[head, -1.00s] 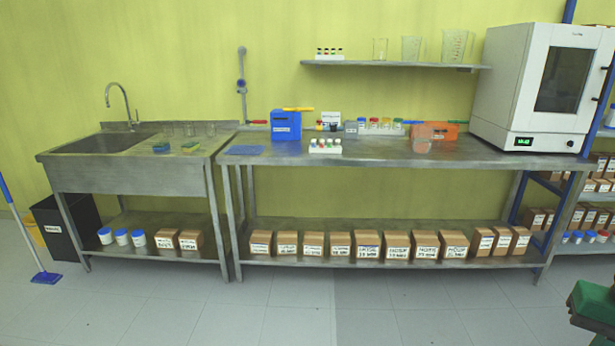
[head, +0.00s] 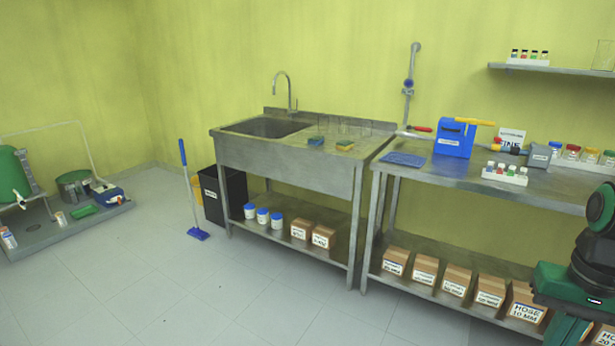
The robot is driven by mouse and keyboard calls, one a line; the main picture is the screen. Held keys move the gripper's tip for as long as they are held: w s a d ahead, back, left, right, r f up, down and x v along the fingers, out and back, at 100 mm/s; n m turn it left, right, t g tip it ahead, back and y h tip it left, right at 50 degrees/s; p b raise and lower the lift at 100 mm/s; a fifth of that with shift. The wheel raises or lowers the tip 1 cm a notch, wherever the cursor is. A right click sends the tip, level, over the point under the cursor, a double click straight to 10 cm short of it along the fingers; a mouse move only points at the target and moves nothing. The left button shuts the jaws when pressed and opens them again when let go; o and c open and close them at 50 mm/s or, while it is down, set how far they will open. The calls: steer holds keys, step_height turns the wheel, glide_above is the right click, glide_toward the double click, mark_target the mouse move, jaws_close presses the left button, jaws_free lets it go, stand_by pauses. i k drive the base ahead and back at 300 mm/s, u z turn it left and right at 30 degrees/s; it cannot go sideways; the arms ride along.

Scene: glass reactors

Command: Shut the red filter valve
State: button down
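I cannot make out a red filter valve for certain. A small red handle-like part (head: 421,129) shows on the steel bench, just left of a blue box (head: 455,138); whether it is a valve is too small to tell. A wall pipe with a blue knob (head: 408,86) rises behind the bench. A green barrel (head: 14,176) with a pale tap stands at the far left, partly cut off by the picture edge. My green and black arm shows at the lower right. My gripper is not in view.
A steel sink unit (head: 282,162) stands in the middle, with the bench (head: 560,184) at its right. A black bin (head: 224,194) and a blue mop (head: 190,190) stand left of the sink. A grey platform (head: 70,228) carries the barrel. Grey floor (head: 200,290) is clear in front.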

mark_target(409, 127)
steer(key=u, duration=0.35)
steer(key=i, duration=3)
steer(key=z, duration=1.1)
steer(key=i, duration=0.8)
steer(key=z, duration=0.4)
